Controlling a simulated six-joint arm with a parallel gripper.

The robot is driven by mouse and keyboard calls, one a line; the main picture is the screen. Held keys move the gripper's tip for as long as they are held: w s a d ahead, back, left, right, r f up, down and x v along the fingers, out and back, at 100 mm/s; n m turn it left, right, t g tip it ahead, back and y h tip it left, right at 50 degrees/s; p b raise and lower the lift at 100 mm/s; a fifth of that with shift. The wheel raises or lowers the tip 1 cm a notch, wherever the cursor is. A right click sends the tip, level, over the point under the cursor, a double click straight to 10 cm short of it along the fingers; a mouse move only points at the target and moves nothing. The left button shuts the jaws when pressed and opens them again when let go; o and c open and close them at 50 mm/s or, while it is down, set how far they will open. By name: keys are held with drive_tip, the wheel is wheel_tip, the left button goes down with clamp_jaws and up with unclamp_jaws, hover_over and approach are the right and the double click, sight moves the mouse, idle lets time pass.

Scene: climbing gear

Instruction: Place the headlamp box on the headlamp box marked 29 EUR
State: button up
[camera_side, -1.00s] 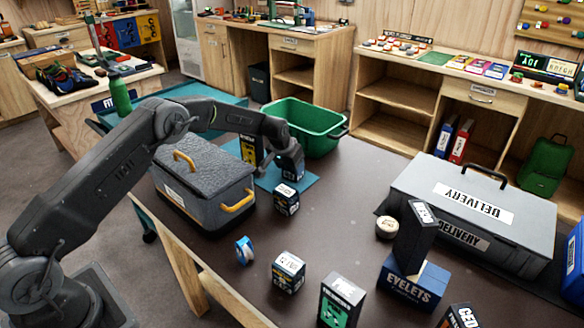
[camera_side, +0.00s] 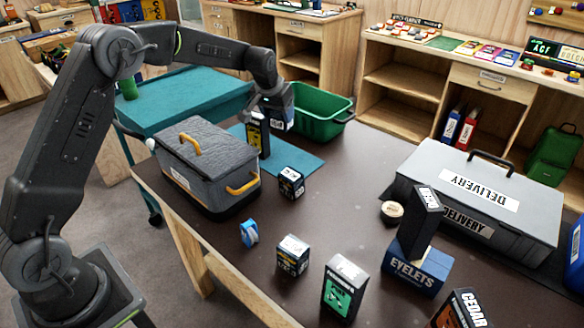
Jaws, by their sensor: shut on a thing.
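My gripper (camera_side: 272,92) is shut on a small dark box (camera_side: 283,118) with a pale label, taken to be the headlamp box. It holds the box raised over the teal mat (camera_side: 303,162), beside a tall black-and-yellow box (camera_side: 258,134). A small dark box (camera_side: 291,183) with white print sits on the table right of the grey case. Another small box (camera_side: 292,255) with a pale top sits nearer the front. The price marks are too small to read, so I cannot tell which is marked 29 EUR.
A grey case (camera_side: 206,165) with yellow handles stands left of the mat. A green bin (camera_side: 318,112) is behind.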

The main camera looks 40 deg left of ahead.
drive_tip(key=s+r+n, duration=0.2)
drive_tip(key=s+r, duration=0.2)
drive_tip(key=s, duration=0.7)
hover_over(289, 178)
wheel_tip(289, 178, down, 7)
drive_tip(key=shift+f+y, duration=0.4)
drive_tip(key=shift+f, duration=1.5)
drive_tip(key=shift+f, duration=0.45)
drive_tip(key=o, duration=1)
